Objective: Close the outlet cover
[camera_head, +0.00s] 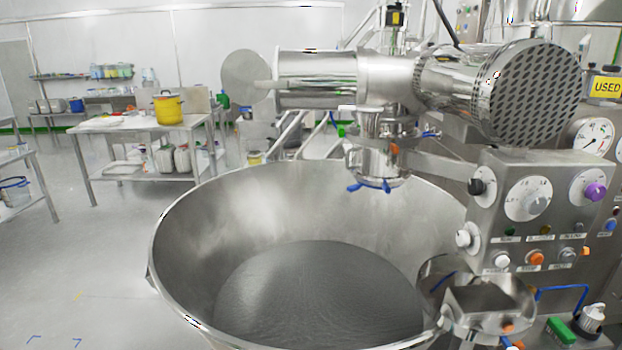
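A round grey metal disc (240,75), which looks like the outlet cover, stands at the left end of a shiny horizontal cylinder (318,80). It is turned at an angle to the cylinder's mouth, with a gap between them, so it stands open. A short pale rod lies between disc and cylinder. I cannot tell how the disc is hinged. Neither of my grippers shows in the head view.
A large open steel bowl (200,240) fills the centre below the cylinder. A control panel (540,205) with knobs and gauges stands at the right. A steel table (130,125) with a yellow pot (168,108) stands behind left.

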